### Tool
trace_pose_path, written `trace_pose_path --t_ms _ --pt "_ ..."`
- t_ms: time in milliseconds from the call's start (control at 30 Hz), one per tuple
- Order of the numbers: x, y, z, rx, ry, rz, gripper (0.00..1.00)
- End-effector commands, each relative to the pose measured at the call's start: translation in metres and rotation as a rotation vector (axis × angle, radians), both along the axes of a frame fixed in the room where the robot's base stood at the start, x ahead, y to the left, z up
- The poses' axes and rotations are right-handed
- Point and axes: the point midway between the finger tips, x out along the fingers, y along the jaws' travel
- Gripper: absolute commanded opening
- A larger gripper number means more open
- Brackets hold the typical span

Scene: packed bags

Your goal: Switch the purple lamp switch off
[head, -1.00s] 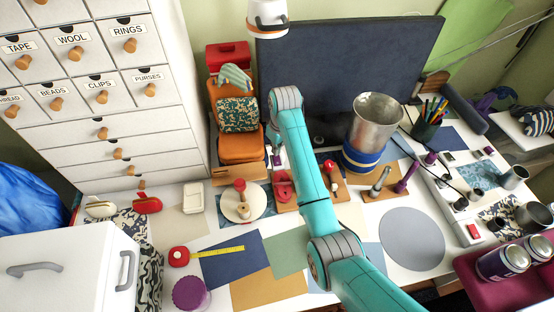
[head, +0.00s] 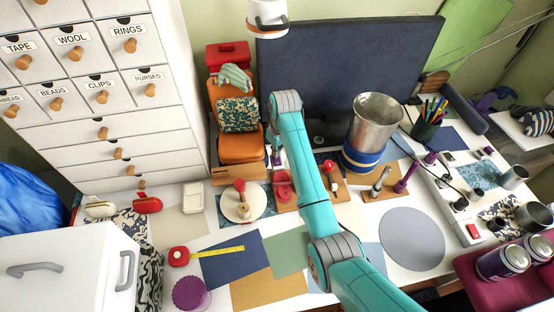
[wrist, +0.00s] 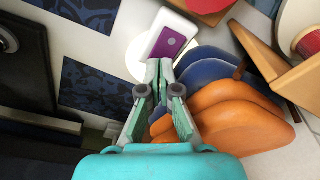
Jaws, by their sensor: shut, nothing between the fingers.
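The purple lamp switch (wrist: 168,43) shows in the wrist view as a purple plate with a small pale mark, set in a white housing (wrist: 163,35). My gripper (wrist: 160,66) is shut and empty, its fingertips just below the purple plate in the picture. I cannot tell whether the tips touch it. In the head view my arm reaches toward the back of the table, and its end hides most of the gripper and the switch, beside the orange bag.
An orange bag (head: 241,147) stands left of my arm's end. A dark panel (head: 340,75) rises behind. A metal pot (head: 377,118) stands to the right. Wooden stands with a red knob (head: 329,164) and a round board (head: 246,204) lie nearer.

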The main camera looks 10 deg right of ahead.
Motion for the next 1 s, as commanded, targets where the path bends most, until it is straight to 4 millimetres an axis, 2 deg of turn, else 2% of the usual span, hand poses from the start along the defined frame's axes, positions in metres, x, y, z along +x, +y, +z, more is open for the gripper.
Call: trace_pose_path --t_ms 733,1000 --pt "-0.001 0.0 -0.01 0.0 0.002 0.0 0.0" --pt "0.0 0.0 0.002 0.0 -0.001 0.0 0.0"
